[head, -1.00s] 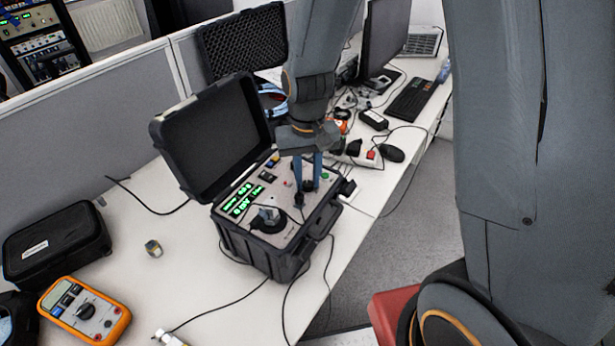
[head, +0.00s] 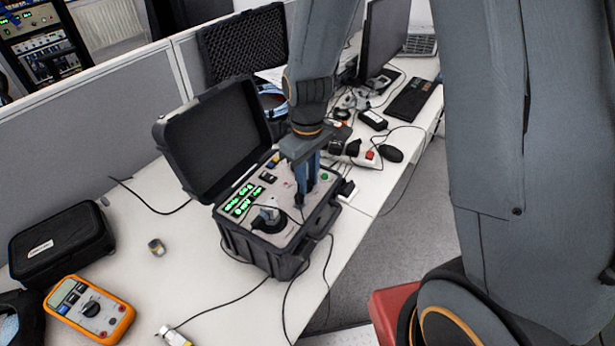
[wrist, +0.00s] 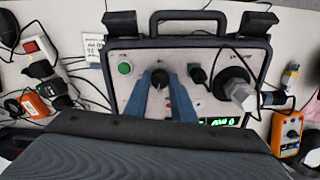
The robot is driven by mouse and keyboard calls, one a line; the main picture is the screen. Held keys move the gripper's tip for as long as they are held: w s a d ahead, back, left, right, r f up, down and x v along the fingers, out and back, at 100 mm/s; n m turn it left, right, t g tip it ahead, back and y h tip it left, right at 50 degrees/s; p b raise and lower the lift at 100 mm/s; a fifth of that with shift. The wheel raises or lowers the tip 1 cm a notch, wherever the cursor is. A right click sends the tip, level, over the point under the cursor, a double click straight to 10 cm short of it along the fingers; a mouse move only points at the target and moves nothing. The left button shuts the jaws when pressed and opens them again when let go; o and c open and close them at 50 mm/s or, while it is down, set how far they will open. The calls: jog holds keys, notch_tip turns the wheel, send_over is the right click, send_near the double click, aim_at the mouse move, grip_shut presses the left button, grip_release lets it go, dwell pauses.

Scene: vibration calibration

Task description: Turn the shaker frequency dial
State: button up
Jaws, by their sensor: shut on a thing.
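The shaker controller is an open black case (head: 262,256) on the white table, with a light panel, green displays and several knobs. My gripper (head: 305,192) reaches down onto the panel's right part, its blue fingers pointing down. In the wrist view, my gripper (wrist: 160,84) has its fingertips on either side of a small round black dial (wrist: 160,77) and is shut on it. In the head view the fingers mostly hide this dial. A second black knob (wrist: 197,75) is beside it, apart from the fingers. A green button (wrist: 124,68) is at the panel's left in the wrist view.
A large round black fitting with a grey metal piece (head: 268,218) stands on the panel near the gripper. The case lid (head: 215,140) stands open behind. Cables hang off the front. An orange multimeter (head: 90,308) and black pouch (head: 62,240) lie at left.

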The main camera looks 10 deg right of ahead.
jog(key=shift+w+r+n, duration=0.1)
jog(key=shift+n, duration=1.1)
jog(key=o, duration=1.1)
jog(key=shift+c, duration=0.2)
jog(key=shift+r+b, duration=0.75)
jog(key=shift+r, duration=3.1)
